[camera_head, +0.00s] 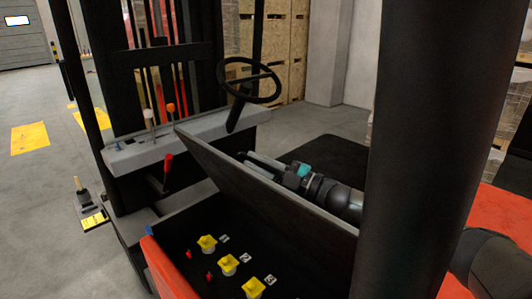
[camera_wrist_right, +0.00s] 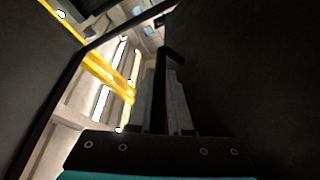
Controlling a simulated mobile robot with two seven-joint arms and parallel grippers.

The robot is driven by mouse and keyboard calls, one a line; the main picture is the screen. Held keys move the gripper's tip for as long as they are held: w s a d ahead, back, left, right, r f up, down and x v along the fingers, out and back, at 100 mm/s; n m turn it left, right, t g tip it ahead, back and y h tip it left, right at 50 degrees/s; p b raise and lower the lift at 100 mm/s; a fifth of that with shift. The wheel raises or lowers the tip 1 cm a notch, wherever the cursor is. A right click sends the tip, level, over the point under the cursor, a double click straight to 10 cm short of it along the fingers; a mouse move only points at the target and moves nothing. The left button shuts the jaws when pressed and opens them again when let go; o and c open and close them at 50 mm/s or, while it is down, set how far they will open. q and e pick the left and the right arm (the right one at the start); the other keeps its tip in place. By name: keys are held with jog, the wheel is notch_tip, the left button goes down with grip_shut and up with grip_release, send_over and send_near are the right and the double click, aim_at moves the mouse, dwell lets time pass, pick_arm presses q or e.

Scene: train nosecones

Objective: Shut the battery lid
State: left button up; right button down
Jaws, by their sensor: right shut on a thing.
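The battery lid (camera_head: 265,185) is a grey panel on the forklift, standing open and tilted above the dark battery bay (camera_head: 205,265). My right gripper (camera_head: 252,160) is behind the lid, near its upper edge. In the right wrist view, my right gripper (camera_wrist_right: 162,98) has its two grey fingers closed on a thin black bar-like handle (camera_wrist_right: 160,85). The handle bends over at its far end beside a dark surface; whether that surface is the lid is hard to tell. My left gripper is not in view.
Several yellow caps, one of them the middle cap (camera_head: 228,262), sit in the bay. The steering wheel (camera_head: 249,80), a red lever (camera_head: 168,165) and the grey dashboard (camera_head: 180,142) are beyond the lid. A thick dark pillar (camera_head: 435,110) blocks the right side.

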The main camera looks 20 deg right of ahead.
jog(key=s+a+f+n+g+h+b, duration=0.1)
jog(key=s+a+f+n+b, duration=0.1)
jog(key=a+f+n, duration=0.3)
jog(key=s+a+f+n+g+b, duration=0.2)
jog(key=s+a+f+n+b, duration=0.1)
jog(key=a+f, duration=1)
jog(key=shift+s+a+f+n+h, duration=0.4)
jog(key=shift+s+f+n, duration=0.45)
jog(key=shift+f, duration=0.9)
jog(key=shift+w, duration=0.1)
jog(key=c, duration=0.8)
grip_release()
jog(key=shift+c, duration=0.2)
jog(key=shift+d, duration=0.1)
